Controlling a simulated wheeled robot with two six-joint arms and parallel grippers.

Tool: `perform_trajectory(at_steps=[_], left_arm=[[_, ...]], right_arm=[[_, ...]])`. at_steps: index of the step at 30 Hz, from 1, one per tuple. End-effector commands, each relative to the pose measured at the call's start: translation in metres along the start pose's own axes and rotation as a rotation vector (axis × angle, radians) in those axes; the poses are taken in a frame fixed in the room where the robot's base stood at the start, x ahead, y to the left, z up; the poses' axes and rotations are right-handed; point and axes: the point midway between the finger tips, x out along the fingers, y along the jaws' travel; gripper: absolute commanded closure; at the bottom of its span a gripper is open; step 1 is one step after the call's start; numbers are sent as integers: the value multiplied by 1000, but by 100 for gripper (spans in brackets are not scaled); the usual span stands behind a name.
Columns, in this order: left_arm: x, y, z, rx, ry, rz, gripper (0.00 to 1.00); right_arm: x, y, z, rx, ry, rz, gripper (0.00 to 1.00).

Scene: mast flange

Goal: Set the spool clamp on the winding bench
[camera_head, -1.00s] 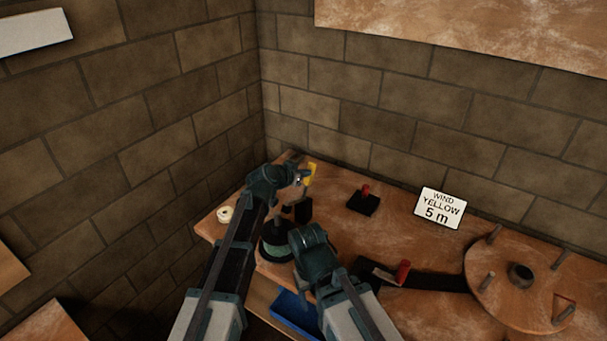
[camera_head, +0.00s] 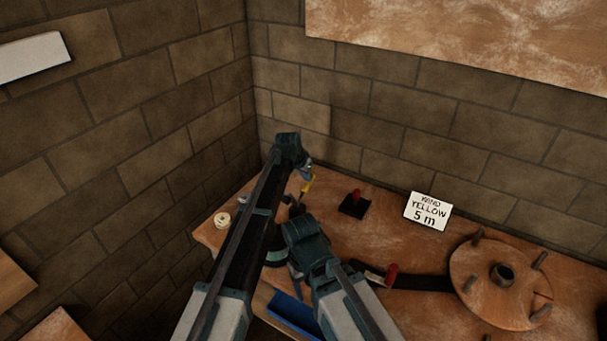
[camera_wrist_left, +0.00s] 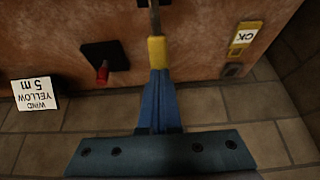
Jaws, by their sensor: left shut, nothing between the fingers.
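My left gripper (camera_head: 304,192) is shut and empty over the back left of the winding bench (camera_head: 440,315). In the left wrist view its blue fingers with a yellow band (camera_wrist_left: 157,60) point to the top edge, close to a dark part; I cannot tell whether they touch it. Two black bases carry red handles: one at the back (camera_head: 353,205), also in the left wrist view (camera_wrist_left: 104,58), and one at the front (camera_head: 372,274). I cannot tell which part is the spool clamp. My left arm hides most of the dark spool area.
A round wooden wheel with pegs (camera_head: 485,297) lies at the right. A sign (camera_head: 428,211) reads "WIND YELLOW 5 m". Brick walls close the back and left.

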Motion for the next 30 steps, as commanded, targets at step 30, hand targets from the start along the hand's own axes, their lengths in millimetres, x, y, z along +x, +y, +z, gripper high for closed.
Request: perform_trajectory(at_steps=[30], left_arm=[[16, 1, -6, 0, -35, 1, 100]], right_arm=[[7, -1, 0, 0, 0, 0, 33]])
